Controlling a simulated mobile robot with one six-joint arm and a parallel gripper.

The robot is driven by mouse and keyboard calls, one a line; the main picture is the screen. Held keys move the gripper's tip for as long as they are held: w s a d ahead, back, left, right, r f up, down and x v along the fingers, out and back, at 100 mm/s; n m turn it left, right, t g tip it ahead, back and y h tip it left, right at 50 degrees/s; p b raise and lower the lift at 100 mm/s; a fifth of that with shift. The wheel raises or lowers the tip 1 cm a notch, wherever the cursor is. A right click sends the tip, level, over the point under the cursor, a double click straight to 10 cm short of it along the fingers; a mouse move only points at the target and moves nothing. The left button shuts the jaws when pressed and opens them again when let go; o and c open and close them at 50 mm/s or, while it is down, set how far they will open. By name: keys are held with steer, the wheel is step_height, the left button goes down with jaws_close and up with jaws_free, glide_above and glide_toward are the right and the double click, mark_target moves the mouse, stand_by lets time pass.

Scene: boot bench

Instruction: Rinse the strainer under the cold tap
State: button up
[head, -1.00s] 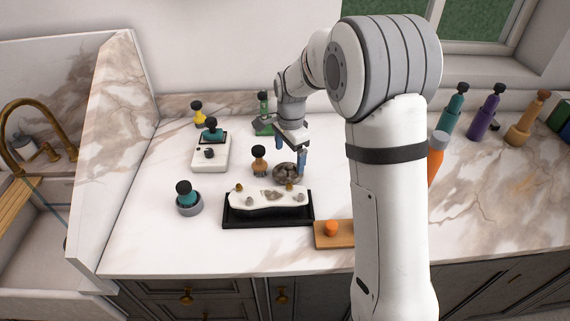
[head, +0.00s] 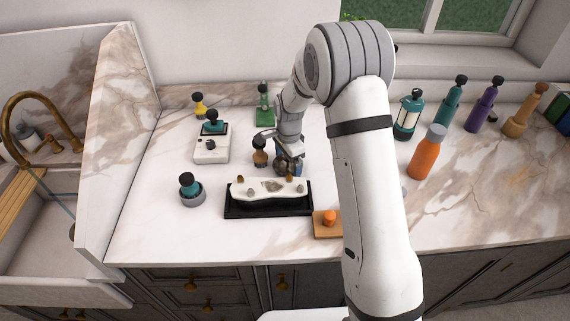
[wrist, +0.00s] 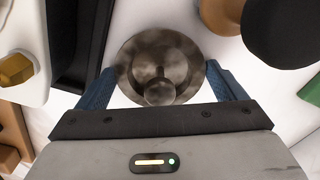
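A dark metal round piece with a raised knob, which looks like the strainer (head: 281,168), stands on the counter behind the black tray. In the wrist view the strainer (wrist: 150,58) lies between my two blue fingers. My gripper (wrist: 160,72) appears open around it, one finger at each side of its rim; any touch is hard to tell. In the head view my gripper (head: 287,163) is low over the counter and partly covers the strainer. The brass tap (head: 32,97) arches over the sink at the far left.
A black tray (head: 235,211) with a white piece lies just in front. A brown, dark-topped knob (head: 260,158) stands close left of my gripper. A marble side wall (head: 118,125) separates counter and sink (head: 30,240). Several bottles, including an orange one (head: 427,155), stand right.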

steer(key=c, duration=0.6)
